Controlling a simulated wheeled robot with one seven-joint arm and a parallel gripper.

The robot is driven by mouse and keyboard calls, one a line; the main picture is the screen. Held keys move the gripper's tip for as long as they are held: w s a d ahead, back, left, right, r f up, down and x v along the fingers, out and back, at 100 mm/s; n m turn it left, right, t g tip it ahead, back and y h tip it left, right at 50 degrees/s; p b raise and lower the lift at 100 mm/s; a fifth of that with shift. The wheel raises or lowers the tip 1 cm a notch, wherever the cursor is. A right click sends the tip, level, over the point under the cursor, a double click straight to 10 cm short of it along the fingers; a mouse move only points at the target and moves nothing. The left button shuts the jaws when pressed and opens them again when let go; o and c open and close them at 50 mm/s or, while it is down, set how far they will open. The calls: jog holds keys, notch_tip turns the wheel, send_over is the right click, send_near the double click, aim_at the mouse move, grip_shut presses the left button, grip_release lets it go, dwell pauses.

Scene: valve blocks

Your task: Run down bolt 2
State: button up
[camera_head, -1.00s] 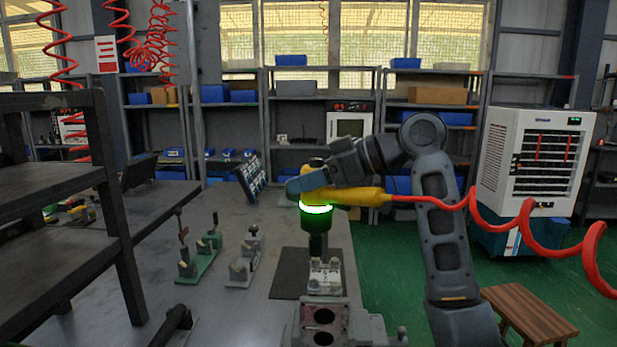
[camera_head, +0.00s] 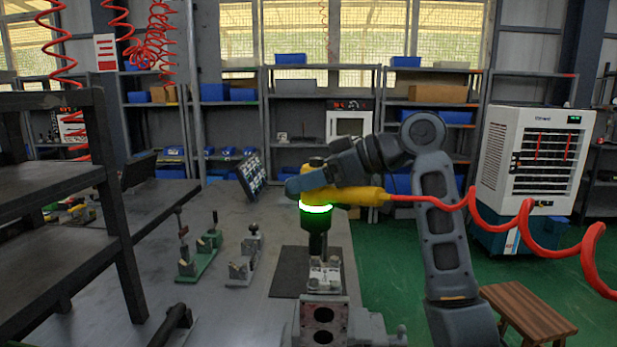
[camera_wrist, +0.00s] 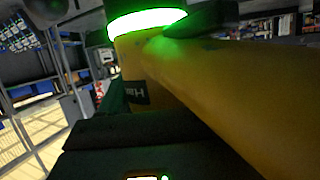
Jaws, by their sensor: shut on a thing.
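My gripper (camera_head: 308,184) is shut on a yellow nutrunner (camera_head: 352,196) with a red coiled hose, and holds it upright over the valve block. A ring on the tool (camera_head: 316,208) glows green. The tool's dark lower end (camera_head: 317,244) reaches down to the top of the light grey valve block (camera_head: 324,275). The bolts are too small to tell apart, and bolt 2 is hidden or not distinguishable. In the wrist view the yellow tool body (camera_wrist: 215,95) fills much of the picture, with the green-lit ring (camera_wrist: 148,22) at the top.
Green (camera_head: 203,255) and grey (camera_head: 243,262) toggle clamps stand to the left. A black rack (camera_head: 110,200) is at far left. The red hose (camera_head: 530,232) hangs right.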

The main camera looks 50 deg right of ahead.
jog(key=shift+f+b, duration=0.45)
jog(key=shift+f, duration=0.8)
dwell(4.2)
jog(key=shift+r, duration=0.2)
jog(key=shift+r+p, duration=0.5)
jog(key=shift+p, duration=0.05)
jog(key=shift+r+p, duration=2.35)
jog(key=shift+r, duration=0.6)
